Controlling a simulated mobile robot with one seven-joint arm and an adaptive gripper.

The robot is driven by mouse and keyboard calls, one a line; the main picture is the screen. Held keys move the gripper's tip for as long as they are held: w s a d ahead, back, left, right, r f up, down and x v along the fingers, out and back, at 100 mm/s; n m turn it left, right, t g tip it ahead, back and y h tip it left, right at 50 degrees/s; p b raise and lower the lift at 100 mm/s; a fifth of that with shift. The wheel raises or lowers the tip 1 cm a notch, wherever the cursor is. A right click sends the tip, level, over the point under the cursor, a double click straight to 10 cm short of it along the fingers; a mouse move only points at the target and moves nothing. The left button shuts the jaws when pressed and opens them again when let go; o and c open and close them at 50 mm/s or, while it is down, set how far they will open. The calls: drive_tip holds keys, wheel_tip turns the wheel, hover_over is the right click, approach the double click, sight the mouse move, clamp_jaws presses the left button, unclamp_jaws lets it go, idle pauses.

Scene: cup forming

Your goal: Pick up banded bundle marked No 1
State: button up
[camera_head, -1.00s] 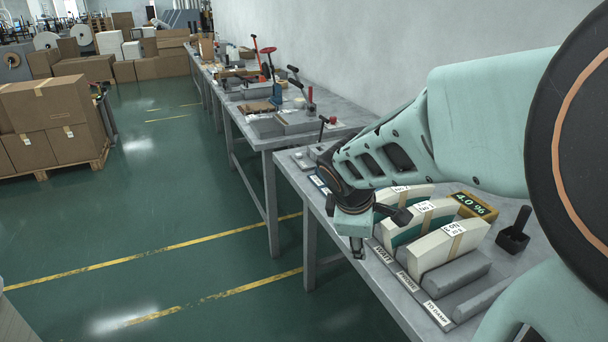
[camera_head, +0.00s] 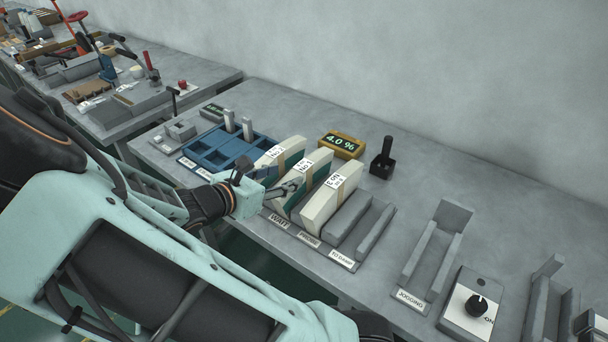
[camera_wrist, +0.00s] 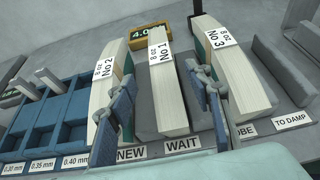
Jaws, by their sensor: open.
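The banded bundle No 1 (camera_head: 312,159) is a pale curved stack standing on edge between bundles No 2 (camera_head: 277,153) and No 3 (camera_head: 332,195). In the wrist view, bundle No 1 (camera_wrist: 165,97) stands behind the WAIT label, with its white tag at its upper end. My gripper (camera_wrist: 165,85) is open, one blue-padded finger on each side of bundle No 1. The left finger overlaps bundle No 2 (camera_wrist: 106,80) in the picture; the right overlaps the near side of No 3 (camera_wrist: 238,80). Contact cannot be told. In the head view my gripper (camera_head: 287,190) is at the bundles' front ends.
A blue compartment tray (camera_head: 222,150) stands left of the bundles. A yellow 4.0 % display (camera_head: 342,145) and a black holder (camera_head: 382,160) stand behind. The TO DAMP slot (camera_head: 352,222) is empty. A grey JOGGING trough (camera_head: 432,250) lies right.

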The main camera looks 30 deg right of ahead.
sight(301, 168)
drive_tip(key=x, duration=0.3)
drive_tip(key=shift+d+f+b, duration=0.2)
drive_tip(key=shift+d+b, duration=0.05)
drive_tip(key=shift+b, duration=0.05)
drive_tip(key=shift+r+b+x, duration=0.2)
drive_tip(key=shift+b+x, duration=0.1)
drive_tip(key=shift+x, duration=1.05)
drive_tip(key=shift+r+b+x, duration=0.2)
drive_tip(key=shift+b+x, duration=0.1)
drive_tip(key=shift+x, duration=1)
drive_tip(key=shift+d, duration=0.15)
drive_tip(key=shift+c, duration=0.4)
clamp_jaws()
